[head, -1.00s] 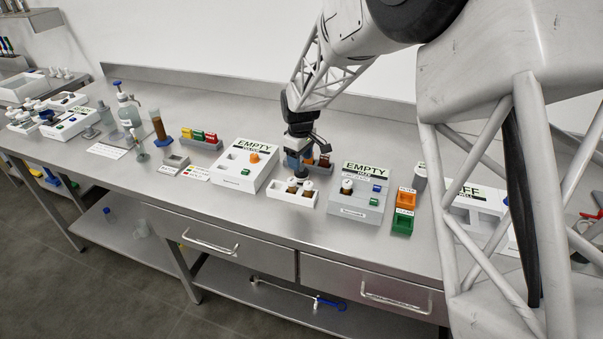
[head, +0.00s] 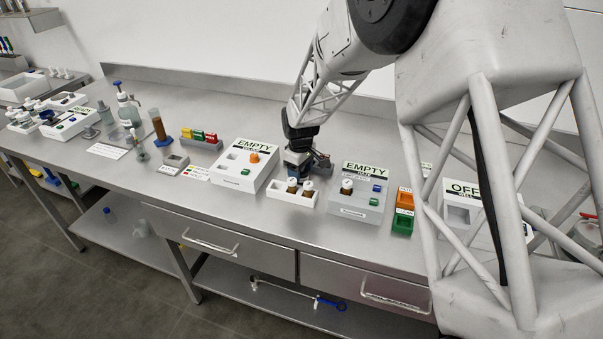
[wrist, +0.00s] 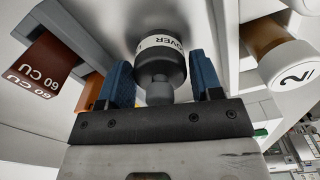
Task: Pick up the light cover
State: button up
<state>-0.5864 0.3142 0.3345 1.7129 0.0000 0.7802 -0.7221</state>
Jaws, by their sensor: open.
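The light cover (wrist: 165,70) shows in the wrist view as a dark grey round piece with a narrower knob and a white label band on which "OVER" can be read. My gripper (wrist: 161,64) is open, with one blue finger on each side of the cover's knob. Gaps show between the fingers and the knob, so I am not holding it. In the head view my gripper (head: 296,166) is low over the bench behind the white vial rack, and the cover is hidden there.
The white rack (head: 278,195) with brown white-capped vials stands just in front of my gripper. A capped vial marked 2 (wrist: 291,66) is close at right in the wrist view; a brown "60 CU" block (wrist: 42,68) is close at left. Boxes marked EMPTY (head: 234,177) (head: 352,204) flank the area.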

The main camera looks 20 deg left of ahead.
jog(key=c, duration=0.6)
jog(key=shift+r, duration=0.1)
jog(key=shift+r, duration=4.9)
jog(key=s+d, duration=0.2)
jog(key=d, duration=0.3)
jog(key=s+d+r, duration=0.1)
jog(key=s+d, duration=0.1)
jog(key=d, duration=0.3)
jog(key=s+d+r, duration=0.1)
jog(key=s+d, duration=0.1)
jog(key=d, duration=0.3)
jog(key=shift+d+r, duration=0.25)
jog(key=shift+d, duration=0.1)
